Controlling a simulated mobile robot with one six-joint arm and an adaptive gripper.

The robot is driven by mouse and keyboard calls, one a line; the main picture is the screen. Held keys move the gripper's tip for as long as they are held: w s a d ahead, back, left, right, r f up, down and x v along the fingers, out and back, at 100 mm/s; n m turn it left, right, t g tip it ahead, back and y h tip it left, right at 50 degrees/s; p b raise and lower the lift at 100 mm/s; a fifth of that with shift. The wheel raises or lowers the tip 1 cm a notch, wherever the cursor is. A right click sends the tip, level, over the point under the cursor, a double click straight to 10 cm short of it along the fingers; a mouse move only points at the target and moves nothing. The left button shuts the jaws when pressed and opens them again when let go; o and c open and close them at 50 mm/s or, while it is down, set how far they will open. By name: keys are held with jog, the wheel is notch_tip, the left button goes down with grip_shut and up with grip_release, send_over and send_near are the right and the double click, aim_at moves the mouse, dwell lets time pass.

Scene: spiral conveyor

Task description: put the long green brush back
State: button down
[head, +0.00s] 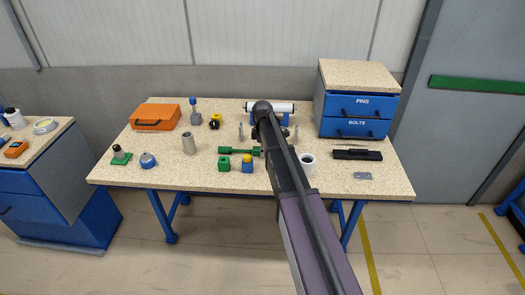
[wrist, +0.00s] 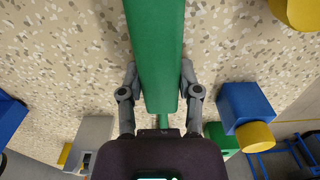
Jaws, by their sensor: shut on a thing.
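The long green brush (wrist: 157,30) fills the upper middle of the wrist view, running from the top edge down toward my palm. My gripper (wrist: 159,75) is shut on it, with one grey finger on each side. A thin green stem shows at its lower end. I cannot tell whether the brush touches the table.
A blue block with a yellow top (head: 247,164) and a green block (head: 224,164) stand close in front. A grey cylinder (head: 189,144) is to the left, a white cup (head: 307,164) to the right. A white roller (head: 280,107) and blue drawers (head: 352,117) are behind.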

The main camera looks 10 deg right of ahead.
jog(key=shift+c, duration=1)
grip_release()
jog(key=shift+r, duration=0.2)
notch_tip(320, 180, up, 9)
jog(key=p, duration=0.9)
jog(key=shift+f, duration=0.1)
jog(key=w+a+p, duration=0.1)
jog(key=w+a, duration=0.1)
jog(key=a, duration=0.4)
jog(key=shift+r, duration=0.35)
jog(key=shift+a, duration=0.1)
jog(key=s+d+m, duration=0.1)
jog(key=s+m, duration=1.3)
jog(key=s, duration=1.5)
jog(key=shift+s+d, duration=0.2)
